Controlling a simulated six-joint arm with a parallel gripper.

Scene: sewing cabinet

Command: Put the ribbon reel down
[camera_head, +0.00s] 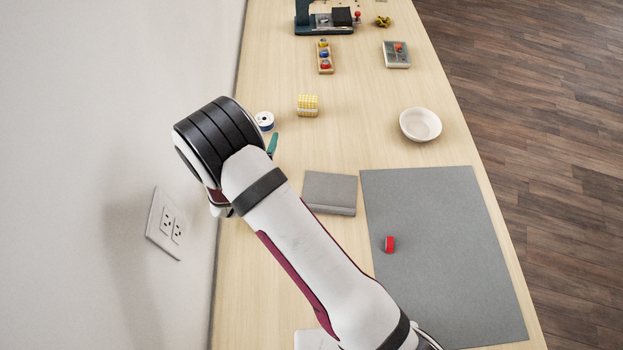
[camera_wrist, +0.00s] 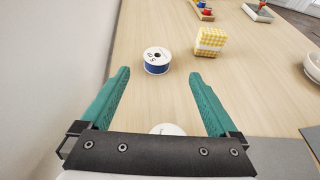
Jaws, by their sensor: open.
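A ribbon reel (camera_head: 264,121) with white faces and a blue band stands on the table near the wall. In the wrist view the reel (camera_wrist: 157,61) sits just beyond the fingertips, apart from them. My gripper (camera_wrist: 160,74) is open, with teal fingers spread wide. The top edge of a white round thing (camera_wrist: 167,129) shows between the finger bases; the palm hides the rest, so I cannot tell if it is another reel. In the head view my arm hides most of the gripper; one teal finger (camera_head: 272,145) shows. A small red item (camera_head: 389,244) lies on the grey mat (camera_head: 440,200).
A yellow checked block (camera_head: 308,105) stands right of the reel. A white bowl (camera_head: 420,125) is farther right. A grey flat box (camera_head: 330,192) lies beside the mat. A wooden tray of spools (camera_head: 325,57) and a sewing machine (camera_head: 323,22) are farther back. Bare table lies between the bowl and the block.

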